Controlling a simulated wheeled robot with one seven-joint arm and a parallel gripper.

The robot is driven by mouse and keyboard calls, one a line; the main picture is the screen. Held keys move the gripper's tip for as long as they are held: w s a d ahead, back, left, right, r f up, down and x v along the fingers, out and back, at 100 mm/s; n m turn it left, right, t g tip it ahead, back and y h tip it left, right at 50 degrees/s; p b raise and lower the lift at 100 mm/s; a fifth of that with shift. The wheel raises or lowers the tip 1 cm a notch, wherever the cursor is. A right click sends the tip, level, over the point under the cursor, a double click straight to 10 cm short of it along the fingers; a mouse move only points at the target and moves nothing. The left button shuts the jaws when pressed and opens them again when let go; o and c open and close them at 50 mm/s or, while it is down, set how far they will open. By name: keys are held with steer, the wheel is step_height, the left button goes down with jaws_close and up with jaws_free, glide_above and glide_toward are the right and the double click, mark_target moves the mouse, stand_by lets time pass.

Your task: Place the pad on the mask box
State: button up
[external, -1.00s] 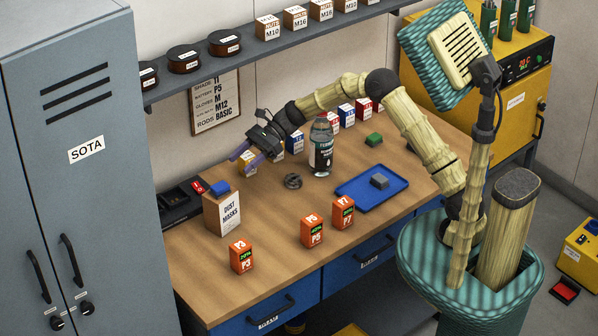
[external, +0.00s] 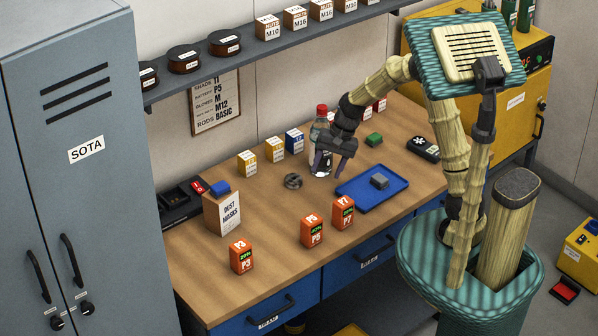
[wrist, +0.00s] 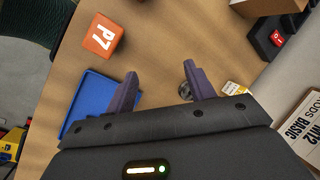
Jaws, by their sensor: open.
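The mask box (external: 222,214), a brown carton with a white "DUST MASKS" label, stands upright at the bench's left. A small blue pad (external: 220,187) lies on its top. A grey pad (external: 380,181) lies on the blue tray (external: 352,196). A green pad (external: 374,139) lies on the bench behind the tray. My gripper (external: 332,168) is open and empty, pointing down in front of the bottle, left of the tray's back corner. In the wrist view its fingers (wrist: 161,76) are apart over bare bench, the tray (wrist: 90,98) beside them; the grey pad is not visible there.
A bottle with a red cap (external: 321,118) stands close behind my gripper, partly hidden. Orange battery boxes (external: 312,231) stand along the front. A dark coil (external: 293,181) lies left of my gripper. Small cartons line the back. The bench's left middle is clear.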

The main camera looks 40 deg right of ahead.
steer(key=s+d+n+t+h, duration=0.1)
steer(key=s+d+n+h, duration=0.3)
steer(key=s+d+n, duration=0.4)
steer(key=s+d+r, duration=0.1)
steer(key=s+d, duration=0.3)
steer(key=s, duration=0.1)
steer(key=shift+d+t, duration=0.3)
